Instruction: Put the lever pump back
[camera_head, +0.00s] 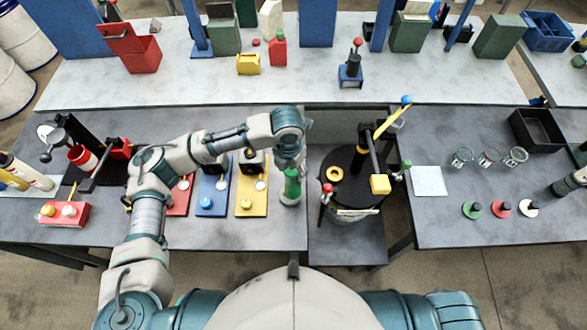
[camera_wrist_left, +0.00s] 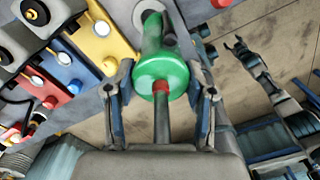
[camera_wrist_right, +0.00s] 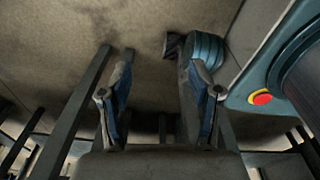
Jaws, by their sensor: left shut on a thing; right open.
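My left gripper (camera_head: 290,160) is shut on a green cylinder (camera_head: 291,188) near the front right edge of the left bench. In the left wrist view the green cylinder (camera_wrist_left: 165,62) has a red collar and a grey rod towards my palm, between the fingers (camera_wrist_left: 161,82). A black lever pump with a yellow lever (camera_head: 391,118) and blue knob stands on the dark drum (camera_head: 345,160). I cannot tell which of these two the task means. My right gripper (camera_wrist_right: 160,85) is open and empty over the floor.
Red, blue and yellow plates (camera_head: 251,197) lie left of the green cylinder. The right bench (camera_head: 445,185) holds jars, coloured discs and a black tray (camera_head: 537,130). A black red-knobbed device (camera_head: 352,68) stands on the back bench.

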